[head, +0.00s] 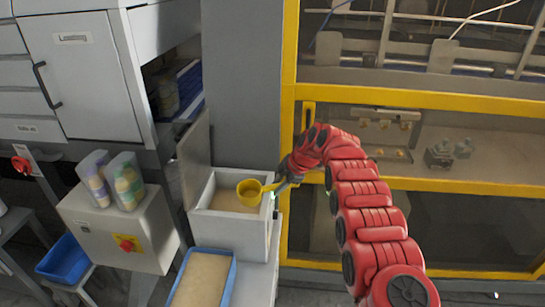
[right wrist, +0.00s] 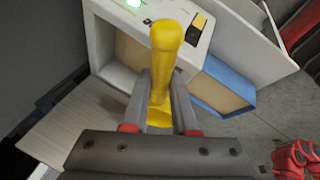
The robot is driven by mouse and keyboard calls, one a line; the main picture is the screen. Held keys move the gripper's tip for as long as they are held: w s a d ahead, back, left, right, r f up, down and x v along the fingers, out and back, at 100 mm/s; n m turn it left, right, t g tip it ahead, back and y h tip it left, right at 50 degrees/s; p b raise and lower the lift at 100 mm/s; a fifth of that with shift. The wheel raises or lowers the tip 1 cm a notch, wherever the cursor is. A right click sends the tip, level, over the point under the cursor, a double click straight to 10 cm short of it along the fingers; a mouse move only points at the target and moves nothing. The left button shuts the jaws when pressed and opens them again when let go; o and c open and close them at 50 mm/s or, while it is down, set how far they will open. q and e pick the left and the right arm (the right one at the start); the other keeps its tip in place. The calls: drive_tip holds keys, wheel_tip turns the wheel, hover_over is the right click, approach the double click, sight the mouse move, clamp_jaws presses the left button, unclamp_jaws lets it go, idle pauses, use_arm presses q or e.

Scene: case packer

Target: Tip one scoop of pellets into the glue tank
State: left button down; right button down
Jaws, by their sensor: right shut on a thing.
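My right gripper (head: 288,180) is shut on the handle of a yellow scoop (head: 250,192). The scoop's round bowl hangs over the open top of the glue tank (head: 232,236), a white box with tan contents. In the right wrist view the scoop (right wrist: 166,50) points up between the fingers of the gripper (right wrist: 160,118). A blue-rimmed tray (head: 232,274) of tan pellets stands in front of the tank. It also shows in the right wrist view (right wrist: 240,78). My left gripper is not in view.
The tank's raised lid (head: 195,162) stands at its left. A yellow machine frame (head: 290,90) rises close on the right.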

drive_tip(key=shift+s+r, duration=0.1)
drive_tip(key=shift+r, duration=0.05)
drive_tip(key=shift+s, duration=0.2)
drive_tip(key=shift+s+a+r+g+p, duration=0.1)
drive_tip(key=shift+s+r+g+p, duration=0.3)
drive_tip(key=shift+r+g+p, duration=0.2)
drive_tip(key=shift+s+a+r+n+g+p, duration=0.15)
drive_tip(key=shift+s+n+g+p, duration=0.1)
drive_tip(key=shift+s, duration=0.2)
drive_tip(key=shift+s+a+r+n+g+p, duration=0.15)
drive_tip(key=shift+s+p, duration=0.1)
drive_tip(key=shift+s, duration=0.15)
drive_tip(key=shift+d+r, duration=0.1)
drive_tip(key=shift+s+r+p, duration=0.25)
drive_tip(key=shift+s+p, duration=0.05)
drive_tip(key=shift+s, duration=0.05)
